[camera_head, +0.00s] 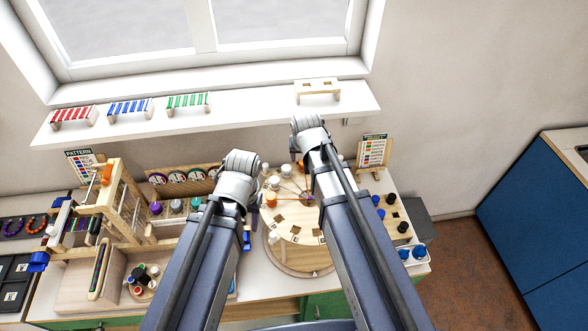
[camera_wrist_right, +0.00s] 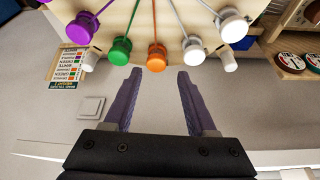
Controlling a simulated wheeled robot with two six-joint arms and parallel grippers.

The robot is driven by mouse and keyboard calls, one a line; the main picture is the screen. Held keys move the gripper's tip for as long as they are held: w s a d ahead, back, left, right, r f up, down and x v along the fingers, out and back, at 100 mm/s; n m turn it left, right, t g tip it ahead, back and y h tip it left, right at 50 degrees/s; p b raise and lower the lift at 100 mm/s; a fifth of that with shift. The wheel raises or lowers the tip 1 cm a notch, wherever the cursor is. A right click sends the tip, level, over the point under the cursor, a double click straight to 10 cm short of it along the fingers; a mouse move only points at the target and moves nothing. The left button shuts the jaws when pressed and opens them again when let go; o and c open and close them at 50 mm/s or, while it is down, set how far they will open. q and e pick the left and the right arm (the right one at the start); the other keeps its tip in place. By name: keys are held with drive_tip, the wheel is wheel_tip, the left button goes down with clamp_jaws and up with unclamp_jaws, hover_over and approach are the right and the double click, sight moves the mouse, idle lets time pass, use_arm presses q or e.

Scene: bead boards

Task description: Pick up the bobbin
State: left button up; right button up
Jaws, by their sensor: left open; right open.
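Several bobbins with cords stand along a pale wooden board's edge in the right wrist view: purple (camera_wrist_right: 82,28), green (camera_wrist_right: 120,50), orange (camera_wrist_right: 157,57), white (camera_wrist_right: 194,50) and another white one (camera_wrist_right: 233,25). I cannot tell which is the task's bobbin. My right gripper (camera_wrist_right: 161,72) is open and empty, with the orange bobbin just beyond its fingertips, roughly in line with the gap. In the head view the round wooden board (camera_head: 290,262) lies between my arms. My left gripper (camera_head: 240,164) is open at the board's left side; its fingertips are hard to make out.
A pattern card (camera_head: 373,150) stands behind the board at right. A wooden frame (camera_head: 118,200) and spool rack (camera_head: 180,177) stand at left. A shelf (camera_head: 230,118) with small coloured racks runs along the wall. Blue and black pegs (camera_head: 390,200) stand at right.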

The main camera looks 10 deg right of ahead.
sight(304, 162)
drive_tip(key=shift+w+d+f+b, duration=0.15)
drive_tip(key=shift+d+f+b, duration=0.1)
drive_tip(key=shift+f+b, duration=0.05)
drive_tip(key=shift+b+x, duration=1)
drive_tip(key=shift+x, duration=0.05)
drive_tip(key=shift+w+f, duration=0.1)
drive_tip(key=shift+f, duration=0.1)
drive_tip(key=b+x, duration=0.4)
drive_tip(key=x, duration=0.1)
drive_tip(key=shift+w+d+r+b, duration=0.1)
drive_tip(key=shift+w+b, duration=0.05)
drive_tip(key=shift+b, duration=0.15)
drive_tip(key=shift+r, duration=0.1)
clamp_jaws()
